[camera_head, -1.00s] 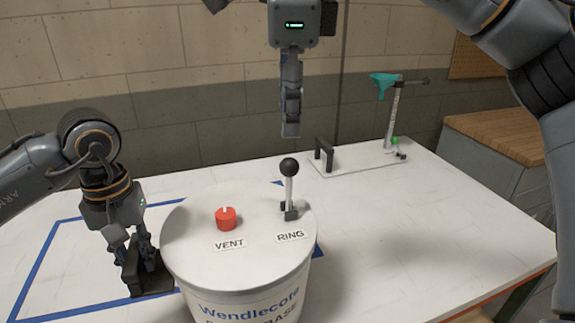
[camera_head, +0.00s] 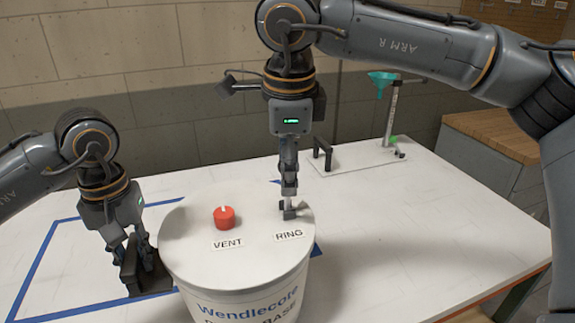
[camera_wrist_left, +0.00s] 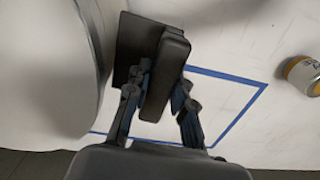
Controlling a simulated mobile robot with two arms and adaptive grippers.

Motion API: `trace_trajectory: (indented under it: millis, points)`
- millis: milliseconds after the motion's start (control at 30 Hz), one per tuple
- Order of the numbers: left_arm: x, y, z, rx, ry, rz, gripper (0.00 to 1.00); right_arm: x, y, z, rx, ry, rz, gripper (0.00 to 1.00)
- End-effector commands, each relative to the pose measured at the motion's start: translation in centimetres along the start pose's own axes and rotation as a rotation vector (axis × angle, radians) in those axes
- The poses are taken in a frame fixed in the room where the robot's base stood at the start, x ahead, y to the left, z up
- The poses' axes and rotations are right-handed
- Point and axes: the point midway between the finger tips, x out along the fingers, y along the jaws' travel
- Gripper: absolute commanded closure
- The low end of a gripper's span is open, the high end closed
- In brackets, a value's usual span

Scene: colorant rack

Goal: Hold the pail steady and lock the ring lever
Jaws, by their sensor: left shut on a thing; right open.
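The white pail (camera_head: 240,270) stands on the table, its lid carrying a red VENT knob (camera_head: 224,217) and the RING lever (camera_head: 289,213). Only the lever's grey base and lower shaft show; my right gripper (camera_head: 289,187) is down over its upper part and hides the ball. That gripper is open, its fingers seen nearly edge-on. My left gripper (camera_head: 131,252) is shut on a black upright handle (camera_head: 150,254) with a flat base beside the pail's left side. The left wrist view shows the fingers on either side of this handle (camera_wrist_left: 167,70), close to the pail wall (camera_wrist_left: 60,70).
A white board (camera_head: 355,168) with a black handle (camera_head: 322,153) and a stand with a teal funnel (camera_head: 382,80) lies behind right. Blue tape (camera_head: 40,262) marks the table. A yellow-banded can (camera_wrist_left: 302,74) shows in the left wrist view. The table's right side is clear.

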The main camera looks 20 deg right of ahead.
Motion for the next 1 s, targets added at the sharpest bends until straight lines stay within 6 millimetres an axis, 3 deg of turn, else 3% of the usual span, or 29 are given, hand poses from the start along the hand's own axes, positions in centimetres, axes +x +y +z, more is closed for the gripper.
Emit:
trace_trajectory:
  millis: [33,267,667,1000]
  points:
    - [0.0,0.0,0.0,-0.001,0.000,0.000,1.00,0.0,0.0,0.0,0.000,0.000,0.000,0.55]
    - [0.0,0.0,0.0,-0.001,0.000,0.000,1.00,0.0,0.0,0.0,0.000,0.000,0.000,1.00]
    - [0.0,0.0,0.0,0.000,0.000,0.000,1.00,0.1,-0.1,-0.3,0.007,-0.034,0.010,1.00]
    - [0.0,0.0,0.0,-0.001,0.000,0.000,1.00,0.4,-0.3,-2.0,0.047,-0.235,0.053,1.00]
